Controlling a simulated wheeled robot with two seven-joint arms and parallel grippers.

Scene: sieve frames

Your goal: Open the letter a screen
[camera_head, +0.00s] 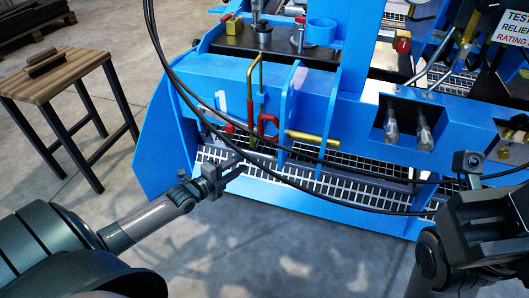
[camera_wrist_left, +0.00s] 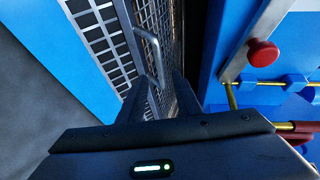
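White-and-black grid screens (camera_head: 270,182) lie along the lower front of the blue machine; I cannot read a letter A on any of them. In the left wrist view a grid panel (camera_wrist_left: 102,40) and a dark mesh face (camera_wrist_left: 163,22) meet near a grey bar handle (camera_wrist_left: 151,45). My left gripper (camera_head: 238,164) is at the left end of the screens. In its wrist view the two fingers (camera_wrist_left: 158,95) are apart, with the handle's lower end seen between them; contact is not clear. My right gripper (camera_head: 487,232) is at the right edge, away from the screens; its finger gap is unclear.
A red knob (camera_wrist_left: 262,53) and brass rods (camera_head: 312,137) sit on the blue frame (camera_head: 160,140) near my left gripper. Black hoses (camera_head: 300,180) hang across the front. A wooden stool (camera_head: 62,80) stands at left. The concrete floor (camera_head: 280,250) in front is clear.

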